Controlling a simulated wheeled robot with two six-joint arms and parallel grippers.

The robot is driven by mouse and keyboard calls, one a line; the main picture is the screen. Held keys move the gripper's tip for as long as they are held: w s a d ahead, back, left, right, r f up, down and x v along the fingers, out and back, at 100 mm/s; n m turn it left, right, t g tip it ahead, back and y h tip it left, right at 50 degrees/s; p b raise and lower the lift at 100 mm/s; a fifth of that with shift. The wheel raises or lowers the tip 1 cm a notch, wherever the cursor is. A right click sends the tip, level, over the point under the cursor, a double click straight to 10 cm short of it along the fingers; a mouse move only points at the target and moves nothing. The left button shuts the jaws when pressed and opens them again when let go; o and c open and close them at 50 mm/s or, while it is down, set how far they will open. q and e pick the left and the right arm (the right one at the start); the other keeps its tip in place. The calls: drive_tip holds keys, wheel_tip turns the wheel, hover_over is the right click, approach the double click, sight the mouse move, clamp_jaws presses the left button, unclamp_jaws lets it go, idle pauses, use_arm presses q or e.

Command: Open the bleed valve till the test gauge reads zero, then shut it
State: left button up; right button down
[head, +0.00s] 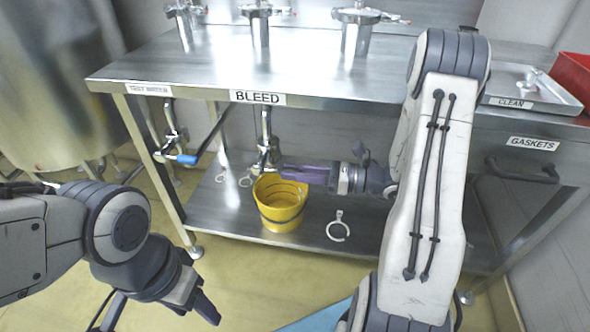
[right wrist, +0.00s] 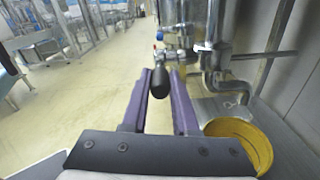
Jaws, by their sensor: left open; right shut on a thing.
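The bleed valve (head: 265,145) is a metal fitting under the table edge, below the BLEED label (head: 258,97). My right gripper (head: 283,173), with purple fingers, reaches it from the right. In the right wrist view a dark rounded handle (right wrist: 160,80) lies between its fingertips (right wrist: 160,78), and the fingers are shut on it. The handle's angle and any flow are too small to tell. My left gripper (head: 205,303) is open and empty at the lower left, away from the table. I cannot make out the test gauge or its reading.
A yellow bucket (head: 281,204) stands on the lower shelf (head: 350,210) below the valve. A blue-handled valve (head: 187,159) is to its left. A loose ring clamp (head: 338,228) lies on the shelf. A tray (head: 525,88) and red bin (head: 572,82) are at right.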

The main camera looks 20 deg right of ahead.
sight(288, 169)
drive_tip(key=r+g+h+p, duration=0.1)
drive_tip(key=p, duration=0.3)
drive_tip(key=r+g+h+p, duration=0.1)
drive_tip(key=r+h+p, duration=0.1)
drive_tip(key=p, duration=0.2)
drive_tip(key=a+r+g+h+p, duration=0.1)
drive_tip(key=p, duration=0.3)
drive_tip(key=shift+w+r+p, duration=0.25)
drive_tip(key=shift+r+p, duration=0.1)
drive_tip(key=shift+p, duration=0.05)
drive_tip(key=shift+w+a+r+g+h+p, duration=0.1)
drive_tip(key=shift+w+a+g+h+p, duration=0.15)
drive_tip(key=shift+h+p, duration=0.55)
drive_tip(key=shift+s, duration=0.1)
drive_tip(key=c, duration=0.7)
unclamp_jaws()
drive_tip(key=shift+d, duration=0.1)
drive_tip(key=shift+d+r, duration=0.1)
drive_tip(key=s+d, duration=0.2)
drive_tip(key=d, duration=0.1)
drive_tip(key=s+d, duration=0.3)
drive_tip(key=d, duration=0.1)
drive_tip(key=s+d+p, duration=0.1)
drive_tip(key=s+d, duration=0.1)
drive_tip(key=d, duration=0.1)
drive_tip(key=shift+s+d+r, duration=0.15)
drive_tip(key=shift+d+r, duration=0.05)
drive_tip(key=shift+d, duration=0.05)
